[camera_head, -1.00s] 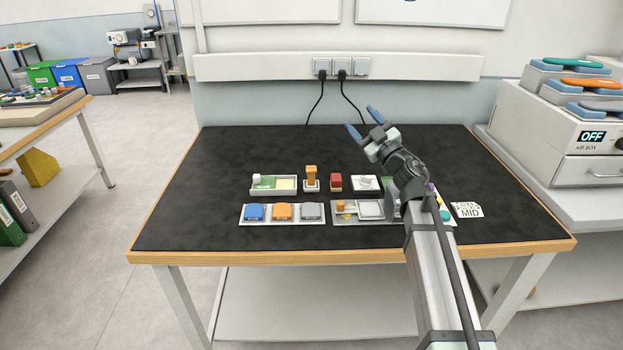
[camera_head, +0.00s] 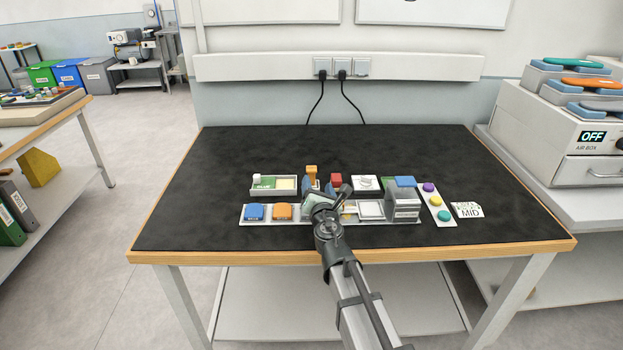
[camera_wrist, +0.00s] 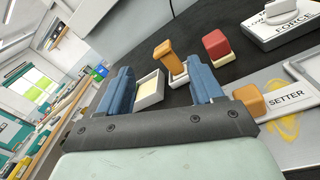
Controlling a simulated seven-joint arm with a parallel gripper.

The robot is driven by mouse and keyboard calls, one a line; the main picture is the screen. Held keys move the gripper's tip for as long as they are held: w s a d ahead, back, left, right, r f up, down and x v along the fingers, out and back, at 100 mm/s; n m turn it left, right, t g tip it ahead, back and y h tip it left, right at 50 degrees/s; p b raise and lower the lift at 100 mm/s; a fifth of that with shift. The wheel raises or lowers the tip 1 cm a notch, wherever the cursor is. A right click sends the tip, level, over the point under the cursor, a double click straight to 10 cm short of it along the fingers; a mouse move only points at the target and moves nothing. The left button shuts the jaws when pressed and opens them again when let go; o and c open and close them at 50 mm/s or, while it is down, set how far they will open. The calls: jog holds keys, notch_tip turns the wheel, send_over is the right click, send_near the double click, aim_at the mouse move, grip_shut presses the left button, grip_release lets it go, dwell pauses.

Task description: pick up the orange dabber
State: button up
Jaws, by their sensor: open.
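The orange dabber (camera_head: 312,171) stands upright in a small white holder at the middle of the black table. My gripper (camera_head: 319,187) is open and empty, just in front of the dabber in the head view. In the wrist view my gripper (camera_wrist: 160,68) has its fingers spread wide to either side of it. The dabber looks beyond the fingertips; I cannot tell the exact gap. My wrist hides part of the front row.
A red block (camera_head: 336,180) on a white base stands close right of the dabber, and a glue tray (camera_head: 252,187) close left. A white force dial (camera_head: 365,184) is further right. The front tray (camera_head: 243,219) holds blue and orange pads. The table's back is clear.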

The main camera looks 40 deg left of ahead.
aim_at(312, 174)
jog(key=s+f+n, duration=0.1)
jog(key=s+n+t, duration=0.1)
jog(key=n, duration=0.1)
jog(key=shift+d+f+n+h, duration=0.3)
jog(key=shift+d+f+h, duration=0.05)
jog(key=shift+h, duration=0.05)
jog(key=shift+s+f+n, duration=0.1)
jog(key=shift+n, duration=0.2)
jog(key=x, duration=0.8)
jog(key=shift+w+a, duration=0.25)
jog(key=shift+x, duration=2.5)
jog(key=shift+a, duration=0.1)
jog(key=shift+c, duration=0.3)
jog(key=shift+s, duration=0.1)
jog(key=c, duration=1.1)
